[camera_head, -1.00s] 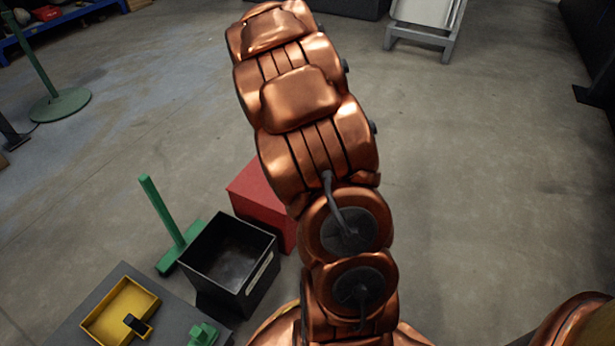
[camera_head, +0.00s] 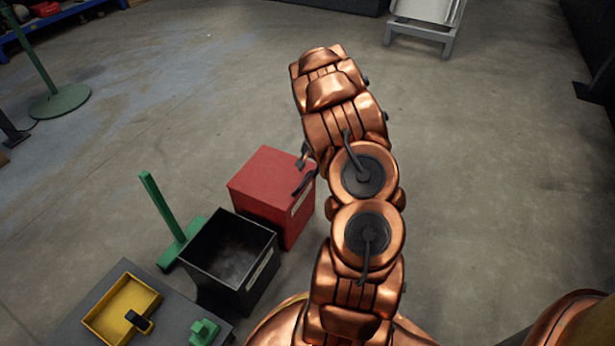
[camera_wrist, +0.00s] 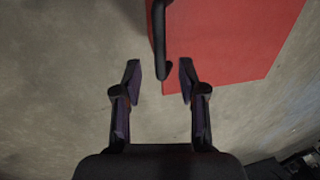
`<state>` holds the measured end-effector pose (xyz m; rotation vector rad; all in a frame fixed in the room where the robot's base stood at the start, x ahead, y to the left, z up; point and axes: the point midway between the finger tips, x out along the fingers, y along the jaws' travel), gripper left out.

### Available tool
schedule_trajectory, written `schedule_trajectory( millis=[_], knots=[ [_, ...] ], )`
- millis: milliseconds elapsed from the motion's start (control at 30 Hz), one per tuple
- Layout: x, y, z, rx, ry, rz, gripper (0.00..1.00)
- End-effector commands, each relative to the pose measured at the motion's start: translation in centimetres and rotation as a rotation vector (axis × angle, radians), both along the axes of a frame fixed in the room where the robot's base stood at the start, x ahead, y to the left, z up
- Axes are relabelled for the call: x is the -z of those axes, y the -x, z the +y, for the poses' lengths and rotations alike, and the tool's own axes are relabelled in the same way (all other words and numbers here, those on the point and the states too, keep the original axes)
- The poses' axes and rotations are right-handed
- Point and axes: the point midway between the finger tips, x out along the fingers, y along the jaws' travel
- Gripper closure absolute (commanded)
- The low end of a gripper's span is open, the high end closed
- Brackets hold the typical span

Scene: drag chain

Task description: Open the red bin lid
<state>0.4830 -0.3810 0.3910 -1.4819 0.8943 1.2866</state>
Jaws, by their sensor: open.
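The red bin (camera_head: 264,182) stands on the floor behind the black box in the head view, its top closed. In the wrist view the red top (camera_wrist: 230,38) fills the upper right. A dark bar-like handle (camera_wrist: 160,42) runs along its left edge. My gripper (camera_wrist: 160,72) is open, its two fingers apart, with the handle's lower end in line with the gap between the fingertips. I cannot tell whether the handle is between the fingers or beyond them. In the head view dark gripper parts show at the bin's right edge, partly hidden by my arm.
An open, empty black box (camera_head: 232,255) stands directly in front of the red bin. A green T-shaped stand (camera_head: 172,220) is to its left. A grey table (camera_head: 88,304) with a yellow tray (camera_head: 121,305) is at lower left. The floor right of my arm is clear.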

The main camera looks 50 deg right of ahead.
Motion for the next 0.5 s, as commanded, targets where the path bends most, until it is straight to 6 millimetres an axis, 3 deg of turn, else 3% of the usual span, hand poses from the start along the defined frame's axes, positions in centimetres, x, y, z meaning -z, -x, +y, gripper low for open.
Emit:
schedule_trajectory(
  millis=[200, 500],
  knots=[
    [2.9, -0.4, 0.2, 0.000, 0.000, 0.002, 0.59],
    [4.0, -0.7, 0.3, -0.001, -0.002, 0.001, 0.59]
  ],
)
